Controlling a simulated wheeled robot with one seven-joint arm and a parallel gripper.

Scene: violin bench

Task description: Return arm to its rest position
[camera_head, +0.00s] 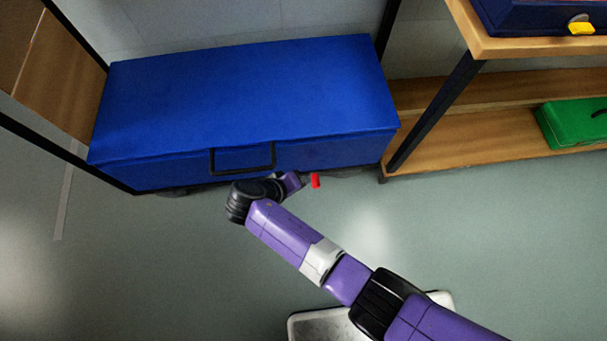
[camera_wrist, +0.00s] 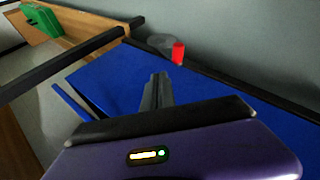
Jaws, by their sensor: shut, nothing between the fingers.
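My arm reaches across the floor in the head view, from the lower right to the front of a large blue case (camera_head: 240,95). My gripper (camera_wrist: 157,78) is shut and empty in the wrist view, its two fingers together. In the head view its end is low by the case's front edge, right of the black handle (camera_head: 243,170); I cannot tell whether it touches the case. The case's blue surface (camera_wrist: 105,75) also fills much of the wrist view. A small red piece (camera_head: 315,181) shows beside the gripper's end, and beyond the fingers in the wrist view (camera_wrist: 178,53).
A wooden shelf unit (camera_head: 455,135) with black posts stands to the right. It holds a green box (camera_head: 575,125) below and a dark blue box (camera_head: 530,17) with a yellow latch above. A black frame post stands left of the case. The grey floor (camera_head: 150,270) in front is mostly clear.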

